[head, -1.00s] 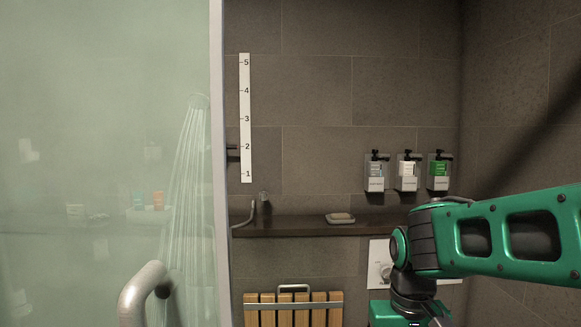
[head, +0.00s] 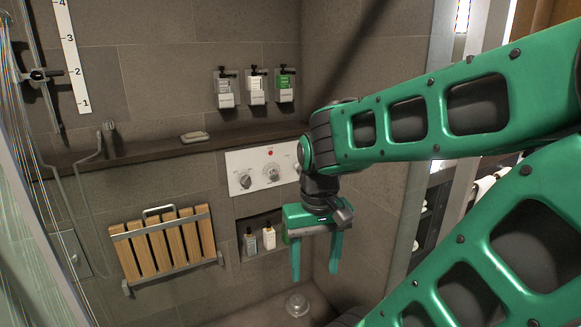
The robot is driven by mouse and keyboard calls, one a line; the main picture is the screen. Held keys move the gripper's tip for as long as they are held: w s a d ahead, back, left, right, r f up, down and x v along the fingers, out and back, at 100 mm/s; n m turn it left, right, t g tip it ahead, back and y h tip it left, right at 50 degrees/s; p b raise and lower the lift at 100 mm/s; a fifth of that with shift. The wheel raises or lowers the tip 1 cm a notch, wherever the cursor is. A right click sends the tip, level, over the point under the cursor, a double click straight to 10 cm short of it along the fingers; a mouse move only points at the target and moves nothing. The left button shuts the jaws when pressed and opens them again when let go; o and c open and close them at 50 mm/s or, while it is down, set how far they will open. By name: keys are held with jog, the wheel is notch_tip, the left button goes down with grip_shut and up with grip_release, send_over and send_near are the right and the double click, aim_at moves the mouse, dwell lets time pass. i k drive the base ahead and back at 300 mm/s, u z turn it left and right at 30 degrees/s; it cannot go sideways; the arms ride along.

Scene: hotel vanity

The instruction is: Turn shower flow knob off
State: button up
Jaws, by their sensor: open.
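A white control panel (head: 258,160) is on the tiled wall at the centre of the head view. It carries a left knob (head: 245,181) and a larger middle dial (head: 272,172), with a small red spot above the dial. I cannot tell from the picture which one is the flow knob. My arm covers the panel's right end. Water streams (head: 35,190) show at the left edge. My gripper (head: 315,278) is open and empty, fingers pointing down. In the picture it is below and right of the panel, apart from the knobs.
A dark ledge (head: 150,155) runs above the panel, with a soap dish (head: 194,137) on it. Wall dispensers (head: 256,90) hang above. A slatted folding seat (head: 165,248) is at lower left. A niche (head: 243,255) with bottles sits below the panel.

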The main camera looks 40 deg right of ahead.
aim_at(245, 179)
jog(key=z, duration=1.95)
jog(key=k, duration=0.7)
jog(key=u, duration=0.8)
jog(key=i, duration=1)
